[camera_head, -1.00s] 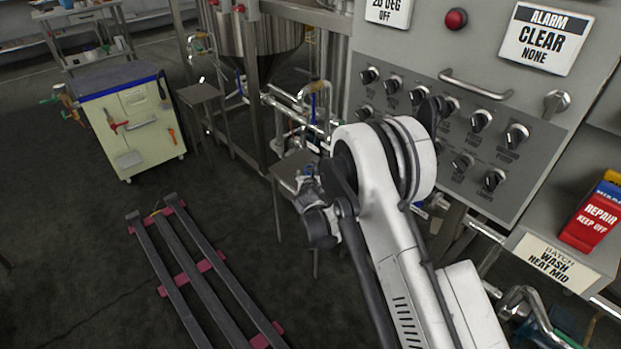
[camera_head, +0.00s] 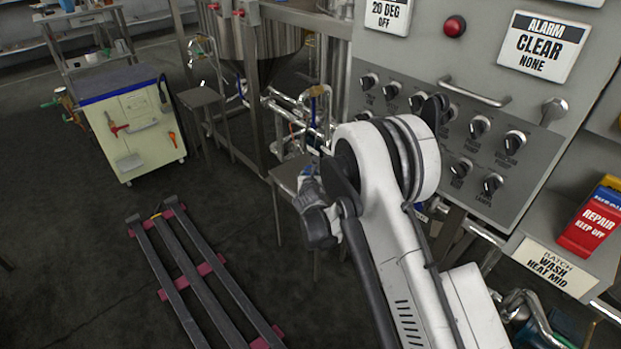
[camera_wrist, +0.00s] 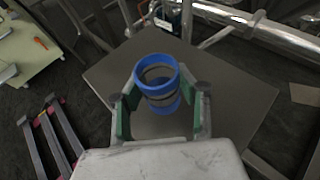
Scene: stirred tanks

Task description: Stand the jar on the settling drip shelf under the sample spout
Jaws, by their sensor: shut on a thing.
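The jar (camera_wrist: 158,78) has a thick blue rim, a see-through greyish wall and blue lower down. In the wrist view my gripper (camera_wrist: 160,96) is shut on it, with a green-padded finger on either side. The jar looks upright, its open mouth towards the camera. It is over a square grey metal shelf (camera_wrist: 235,100); I cannot tell whether its base touches. In the head view this shelf (camera_head: 286,176) stands on thin legs beside the pipework, with my wrist partly in front of it. I cannot clearly make out a spout above the jar.
Bright pipes (camera_wrist: 270,35) run close behind the shelf in the wrist view. A second small stand (camera_head: 200,97) and a cream cart (camera_head: 132,125) are at the left. A dark rail frame (camera_head: 190,270) lies on the floor. The control panel (camera_head: 450,120) is right of my arm.

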